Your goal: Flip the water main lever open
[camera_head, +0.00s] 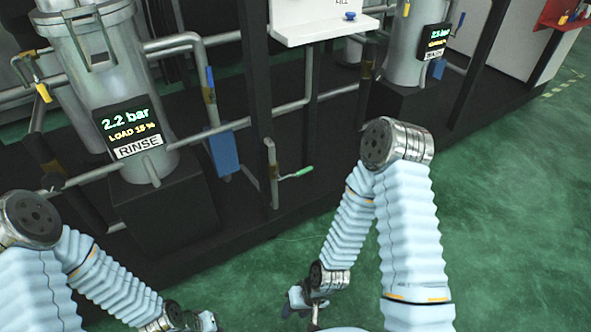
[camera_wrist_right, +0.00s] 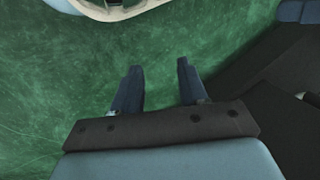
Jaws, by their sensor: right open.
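Several levers show on the pipework in the head view, and no readable label tells which is the water main. A green-handled lever (camera_head: 297,173) sticks out sideways from a short upright pipe at the skid's front. A blue lever (camera_head: 211,78) stands upright along a pipe left of it, above a blue plate (camera_head: 224,153). My right gripper (camera_head: 305,301) hangs low over the floor, well below and apart from these levers. In the right wrist view its fingers (camera_wrist_right: 161,77) are open with only green floor between them. My left gripper (camera_head: 208,321) is partly visible at the bottom edge.
A grey filter vessel (camera_head: 100,70) with a "2.2 bar" display (camera_head: 128,127) stands at left. A second vessel (camera_head: 405,50) stands at right. A yellow-handled lever (camera_head: 43,92) is at far left. The black skid edge borders open green floor (camera_head: 500,190).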

